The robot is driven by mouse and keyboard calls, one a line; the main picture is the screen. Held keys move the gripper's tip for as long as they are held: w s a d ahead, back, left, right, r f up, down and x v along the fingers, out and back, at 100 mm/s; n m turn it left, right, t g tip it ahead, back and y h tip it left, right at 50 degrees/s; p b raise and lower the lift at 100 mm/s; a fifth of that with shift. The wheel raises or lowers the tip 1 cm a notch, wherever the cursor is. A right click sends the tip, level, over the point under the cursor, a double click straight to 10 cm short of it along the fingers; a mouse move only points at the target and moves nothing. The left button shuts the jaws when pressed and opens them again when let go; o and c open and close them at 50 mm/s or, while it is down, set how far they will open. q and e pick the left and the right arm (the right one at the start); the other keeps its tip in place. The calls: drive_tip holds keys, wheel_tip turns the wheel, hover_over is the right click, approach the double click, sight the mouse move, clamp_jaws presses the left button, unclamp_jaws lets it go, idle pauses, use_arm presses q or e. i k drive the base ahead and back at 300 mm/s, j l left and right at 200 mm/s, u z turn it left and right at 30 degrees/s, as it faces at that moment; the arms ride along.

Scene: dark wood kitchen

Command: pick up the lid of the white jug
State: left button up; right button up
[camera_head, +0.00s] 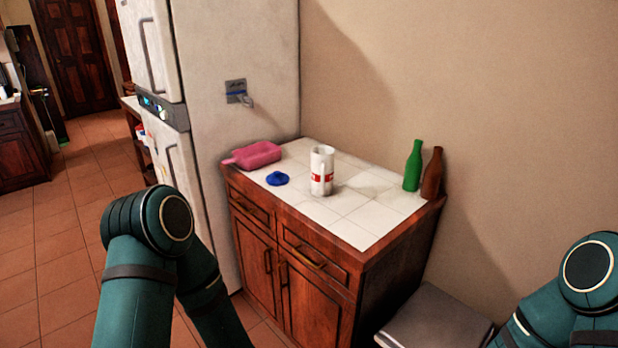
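The white jug (321,172) stands upright on the white tiled counter (360,215). It has a red and white band and a handle facing me, and its top looks uncovered. A small blue lid (278,179) with a raised knob lies on the counter to the left of the jug, apart from it. My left arm shows at the lower left and my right arm at the lower right, both in front of the counter. Neither gripper is in the picture.
A pink hot-water-bottle-shaped thing (258,154) lies behind the lid at the counter's left edge. A green bottle (413,167) and a brown bottle (432,173) stand at the right back. A fridge (235,110) borders the left. The counter's front middle is clear. A grey surface (435,318) sits lower right.

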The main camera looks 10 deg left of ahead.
sight(277, 179)
drive_tip(key=j+z, duration=0.2)
drive_tip(key=z, duration=0.15)
drive_tip(key=i+j+z, duration=0.1)
drive_tip(key=j+z, duration=0.35)
drive_tip(key=z, duration=0.2)
drive_tip(key=j+z, duration=0.25)
drive_tip(key=j, duration=0.25)
drive_tip(key=k+j+z, duration=0.2)
drive_tip(key=j, duration=0.75)
drive_tip(key=k+j+z, duration=0.15)
drive_tip(key=j, duration=0.8)
drive_tip(key=k+j+z, duration=0.15)
drive_tip(key=j, duration=0.3)
